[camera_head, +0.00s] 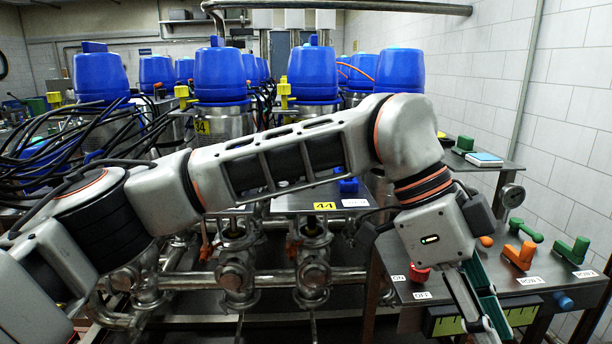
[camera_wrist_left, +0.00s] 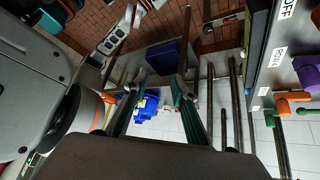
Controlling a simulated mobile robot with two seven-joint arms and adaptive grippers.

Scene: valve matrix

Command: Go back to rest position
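My left arm reaches across the head view from the left and bends down at the right. Its gripper (camera_head: 482,310) hangs over the near edge of the control panel (camera_head: 400,290), beside a red knob (camera_head: 420,273). In the left wrist view the two fingers of my left gripper (camera_wrist_left: 160,82) stand apart. Nothing is seen between them except background farther off. Whether the fingers touch the panel cannot be told. My right gripper is not seen in either view.
The panel carries orange handles (camera_head: 521,255) and green handles (camera_head: 573,249). Blue-capped machines (camera_head: 220,72) and steel pipes (camera_head: 310,270) fill the space behind and below the arm. A pressure gauge (camera_head: 512,195) and a white tiled wall (camera_head: 570,110) are at the right.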

